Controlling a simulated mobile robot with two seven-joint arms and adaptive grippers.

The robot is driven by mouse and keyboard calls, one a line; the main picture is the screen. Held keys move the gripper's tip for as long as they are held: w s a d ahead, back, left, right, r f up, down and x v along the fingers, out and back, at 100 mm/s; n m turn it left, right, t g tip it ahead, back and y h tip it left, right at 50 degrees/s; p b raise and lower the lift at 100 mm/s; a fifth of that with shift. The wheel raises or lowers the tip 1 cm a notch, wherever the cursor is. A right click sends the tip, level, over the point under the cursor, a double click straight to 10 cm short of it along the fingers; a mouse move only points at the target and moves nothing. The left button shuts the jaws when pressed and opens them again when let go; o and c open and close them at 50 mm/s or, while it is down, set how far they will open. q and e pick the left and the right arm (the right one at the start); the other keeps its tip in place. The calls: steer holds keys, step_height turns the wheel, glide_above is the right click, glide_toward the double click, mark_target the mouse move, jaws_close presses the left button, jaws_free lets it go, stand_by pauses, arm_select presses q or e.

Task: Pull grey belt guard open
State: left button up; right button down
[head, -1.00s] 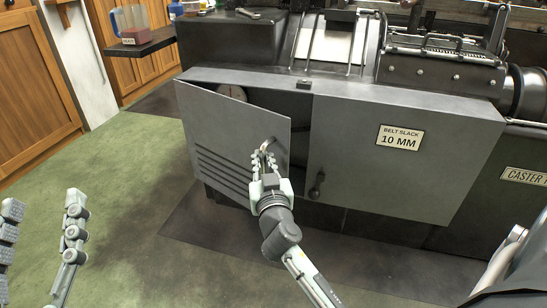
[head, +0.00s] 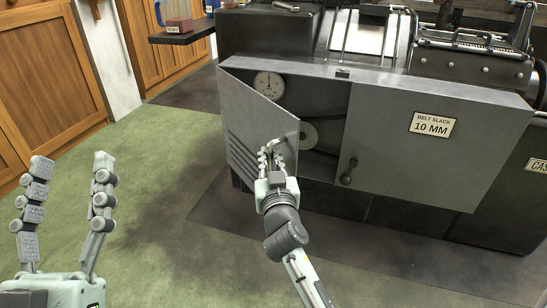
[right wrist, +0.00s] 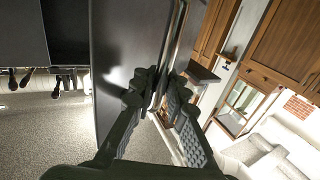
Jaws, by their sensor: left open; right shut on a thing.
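The grey belt guard door (head: 252,118) with louvre slots stands ajar on the left half of the machine's grey housing, hinged at its left edge. In the right wrist view, the fingers (right wrist: 158,88) close around a bar-like handle beside the door's dark face (right wrist: 125,45). My left gripper (head: 68,180) is open and empty at the lower left, away from the door.
The closed right panel bears a "BELT SLACK 10 MM" label (head: 432,125) and a dark knob (head: 348,172). A small shelf (head: 182,32) with a jug stands at the upper left. Wooden cabinets (head: 40,90) line the left. Green floor (head: 165,160) before the door is clear.

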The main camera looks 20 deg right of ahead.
steer(key=shift+a+f, duration=0.15)
steer(key=shift+a, duration=0.4)
steer(key=shift+a, duration=0.1)
steer(key=c, duration=1.5)
jaws_free()
steer(key=shift+c, duration=0.2)
steer(key=shift+r, duration=0.25)
